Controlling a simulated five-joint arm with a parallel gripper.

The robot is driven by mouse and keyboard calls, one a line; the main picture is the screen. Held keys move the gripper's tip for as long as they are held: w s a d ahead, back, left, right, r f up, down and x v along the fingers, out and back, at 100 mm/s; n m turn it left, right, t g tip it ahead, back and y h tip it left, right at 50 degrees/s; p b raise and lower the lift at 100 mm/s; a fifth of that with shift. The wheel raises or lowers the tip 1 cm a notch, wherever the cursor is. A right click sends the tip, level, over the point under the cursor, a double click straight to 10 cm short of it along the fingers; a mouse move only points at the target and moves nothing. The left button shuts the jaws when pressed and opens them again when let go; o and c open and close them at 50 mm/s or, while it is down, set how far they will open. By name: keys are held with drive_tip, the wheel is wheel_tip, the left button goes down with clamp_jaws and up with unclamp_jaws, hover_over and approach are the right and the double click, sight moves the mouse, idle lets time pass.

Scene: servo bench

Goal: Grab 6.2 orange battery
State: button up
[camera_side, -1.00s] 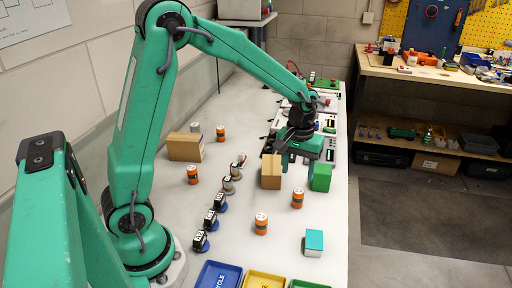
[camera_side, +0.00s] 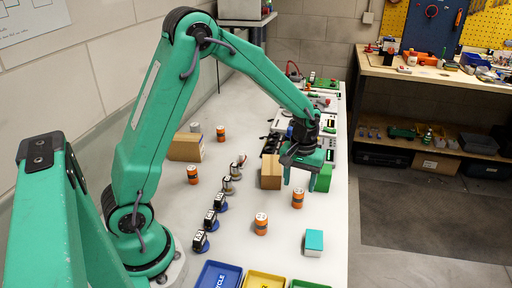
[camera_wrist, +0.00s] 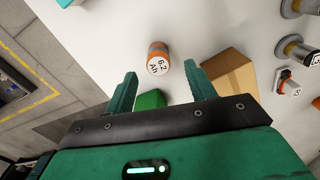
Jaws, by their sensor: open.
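The orange battery marked 6.2 Ah (camera_wrist: 158,58) stands on the white bench, its white labelled top facing up. In the side view it appears to be the orange battery (camera_side: 297,199) just in front of my gripper (camera_side: 299,183). My gripper is open and empty, its fingers pointing down. In the wrist view the battery lies just ahead of and between the fingertips of my gripper (camera_wrist: 161,76), apart from both. Other orange batteries stand at the front (camera_side: 261,224), left (camera_side: 193,174) and back (camera_side: 221,133); their labels are too small to read.
A green block (camera_side: 322,179) and a cardboard box (camera_side: 271,172) stand close to my gripper. A teal-topped white box (camera_side: 314,243) is nearer the front. Several dark-topped items (camera_side: 210,220) stand in a row at left. Blue (camera_side: 219,276) and yellow trays (camera_side: 265,280) sit at the front edge.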

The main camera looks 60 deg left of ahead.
sight(299, 191)
drive_tip(key=shift+d+f, duration=0.15)
drive_tip(key=shift+f, duration=2.45)
drive_tip(key=c, duration=1.1)
drive_tip(key=shift+r, duration=0.2)
drive_tip(key=shift+r, duration=0.45)
wheel_tip(299, 191, up, 3)
drive_tip(key=shift+d+r, duration=0.1)
drive_tip(key=shift+r, duration=0.05)
drive_tip(key=s+d+r, duration=0.2)
drive_tip(key=d, duration=0.1)
drive_tip(key=s+d+r, duration=0.2)
drive_tip(key=d, duration=0.1)
drive_tip(key=s+d+r, duration=0.1)
drive_tip(key=d+r, duration=0.1)
drive_tip(key=d, duration=0.2)
drive_tip(key=shift+s+r, duration=0.25)
drive_tip(key=shift+s, duration=0.15)
